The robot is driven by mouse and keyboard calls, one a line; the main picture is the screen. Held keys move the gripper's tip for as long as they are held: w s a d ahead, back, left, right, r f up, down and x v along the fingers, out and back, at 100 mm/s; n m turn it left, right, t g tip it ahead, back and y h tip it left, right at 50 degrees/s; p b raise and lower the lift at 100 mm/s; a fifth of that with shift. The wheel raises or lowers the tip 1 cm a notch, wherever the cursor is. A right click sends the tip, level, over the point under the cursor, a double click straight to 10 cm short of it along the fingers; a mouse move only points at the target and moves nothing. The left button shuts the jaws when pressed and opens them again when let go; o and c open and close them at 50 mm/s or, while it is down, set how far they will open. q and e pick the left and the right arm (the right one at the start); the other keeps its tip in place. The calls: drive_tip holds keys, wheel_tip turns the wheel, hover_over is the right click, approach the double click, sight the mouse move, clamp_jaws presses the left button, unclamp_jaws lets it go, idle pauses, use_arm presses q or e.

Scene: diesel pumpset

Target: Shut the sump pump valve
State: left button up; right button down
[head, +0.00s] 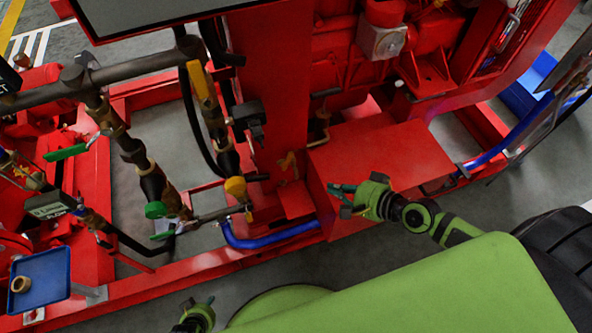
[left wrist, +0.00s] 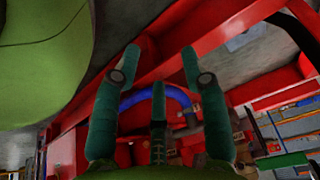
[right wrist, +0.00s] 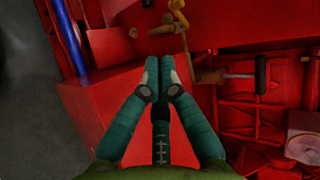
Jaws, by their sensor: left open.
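Several valves show, and I cannot tell which is the sump pump valve. In the head view, a small brass-yellow valve (head: 288,160) sits left of a red box; a similar fitting shows at the top of the right wrist view (right wrist: 172,14). A black-handled lever (right wrist: 240,76) is to its right there. A yellow lever (head: 202,86) and a green lever (head: 66,152) are on pipes further left. My right gripper (head: 338,190) is shut and empty over the red box (head: 385,160). My left gripper (head: 208,303) is open and empty at the bottom, near the red frame.
A blue hose (head: 268,240) curves along the red base frame (head: 190,262). A blue tray (head: 42,280) holding a round tan piece is at the lower left. A black tyre (head: 560,250) is at the right. Grey floor is free between the frame and my body.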

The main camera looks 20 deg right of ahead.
drive_tip(key=b, duration=0.2)
approach(288, 161)
wheel_tip(288, 161, down, 4)
drive_tip(key=s+a, duration=0.1)
drive_tip(key=a, duration=0.1)
use_arm(q)
drive_tip(key=shift+s+d+r+g+p, duration=0.15)
drive_tip(key=shift+d+g+p, duration=0.05)
drive_tip(key=shift+g+p, duration=0.2)
use_arm(e)
drive_tip(key=shift+w+a+r, duration=0.15)
drive_tip(key=shift+w+a, duration=0.35)
drive_tip(key=shift+w, duration=0.25)
drive_tip(key=shift+w+a+r, duration=0.15)
drive_tip(key=shift+w+a, duration=0.4)
drive_tip(key=shift+w, duration=0.25)
use_arm(q)
drive_tip(key=shift+r, duration=0.15)
use_arm(e)
drive_tip(key=shift+a+r, duration=0.1)
use_arm(q)
drive_tip(key=shift+w+a+f+t+p, duration=0.1)
drive_tip(key=shift+w+f+t+p, duration=0.1)
drive_tip(key=shift+w+t+p, duration=0.35)
use_arm(e)
drive_tip(key=shift+a+m, duration=0.1)
drive_tip(key=shift+m, duration=0.3)
